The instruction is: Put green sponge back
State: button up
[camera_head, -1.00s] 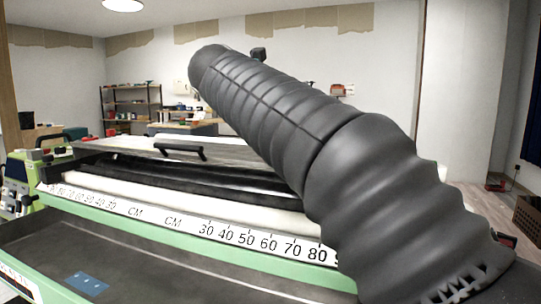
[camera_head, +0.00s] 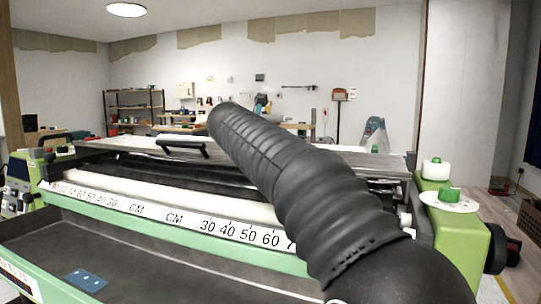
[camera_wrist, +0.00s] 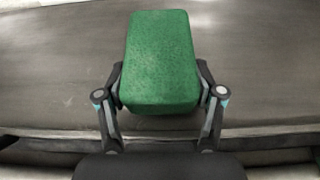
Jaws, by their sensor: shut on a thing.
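The green sponge (camera_wrist: 160,62) is a block held in my gripper (camera_wrist: 160,95) in the wrist view. Both fingers are shut on its sides, near its lower end. Behind the sponge in the wrist view is a broad grey surface (camera_wrist: 60,75); I cannot tell whether the sponge touches it. In the head view my black-sleeved arm reaches over the paster machine (camera_head: 150,229), and my gripper and the sponge are hidden.
A ruler strip (camera_head: 175,218) runs along the machine's front, above a dark tray (camera_head: 150,265). A grey lid (camera_head: 330,160) with a black handle (camera_head: 182,149) lies behind. A white container (camera_head: 435,169) and a white disc with a green knob (camera_head: 449,196) stand at the right end.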

jog(key=shift+f, duration=0.15)
jog(key=o, duration=1.2)
jog(key=shift+s+a+r, duration=0.1)
jog(key=shift+s+r, duration=0.05)
jog(key=shift+r, duration=0.05)
jog(key=p+v, duration=0.1)
jog(key=v, duration=1)
jog(key=shift+s+a+r, duration=0.1)
jog(key=shift+s, duration=0.15)
